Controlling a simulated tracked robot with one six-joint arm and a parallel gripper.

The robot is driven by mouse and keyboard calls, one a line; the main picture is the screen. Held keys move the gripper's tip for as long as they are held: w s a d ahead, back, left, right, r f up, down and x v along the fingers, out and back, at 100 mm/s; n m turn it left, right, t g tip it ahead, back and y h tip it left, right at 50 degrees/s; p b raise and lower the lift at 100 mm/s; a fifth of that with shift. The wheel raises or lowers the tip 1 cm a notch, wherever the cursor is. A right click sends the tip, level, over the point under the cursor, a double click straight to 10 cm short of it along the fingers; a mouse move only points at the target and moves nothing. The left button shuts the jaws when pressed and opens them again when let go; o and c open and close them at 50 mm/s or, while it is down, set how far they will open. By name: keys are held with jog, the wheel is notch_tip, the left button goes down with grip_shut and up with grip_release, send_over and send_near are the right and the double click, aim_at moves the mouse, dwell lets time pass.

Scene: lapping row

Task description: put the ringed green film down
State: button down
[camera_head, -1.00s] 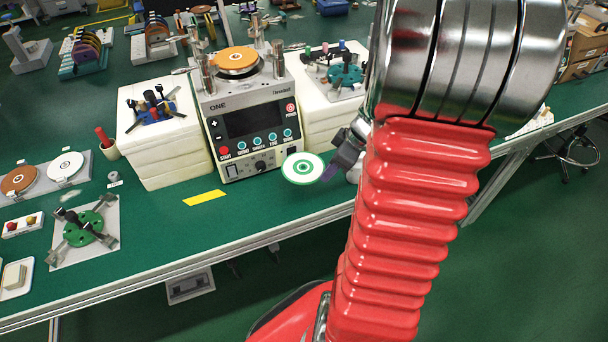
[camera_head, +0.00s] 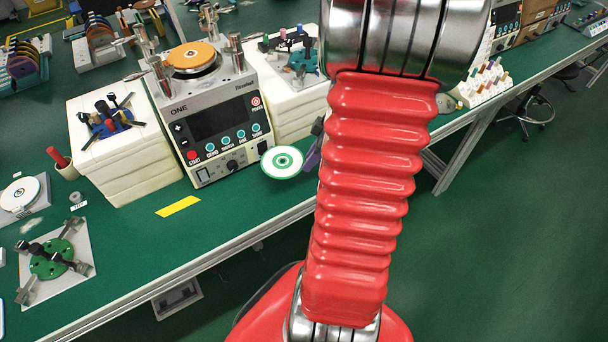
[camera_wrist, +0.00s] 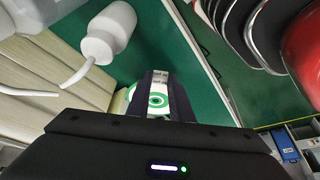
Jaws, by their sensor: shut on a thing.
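The ringed green film (camera_head: 282,162) is a thin white disc with a green ring around its centre. It is held above the front strip of the green bench, right in front of the machine marked ONE (camera_head: 208,115). My gripper (camera_head: 314,150) is at the film's right edge, partly hidden behind my red arm. In the wrist view the film (camera_wrist: 158,99) shows between the dark fingers of my gripper (camera_wrist: 160,80), which is shut on it. The head view does not show clearly how high the film is above the bench.
A yellow strip (camera_head: 178,206) lies on the bench left of the film. Cream block stacks (camera_head: 128,165) flank the machine. A plate with a green clamped disc (camera_head: 55,262) lies at the left. A white bottle (camera_wrist: 108,32) shows close in the wrist view. Bare bench surrounds the yellow strip.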

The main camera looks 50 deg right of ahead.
jog(key=shift+f, duration=1.8)
jog(key=shift+s+f, duration=0.1)
jog(key=shift+f, duration=1.95)
jog(key=c, duration=1.6)
grip_release()
jog(key=shift+f, duration=0.1)
jog(key=v, duration=1.2)
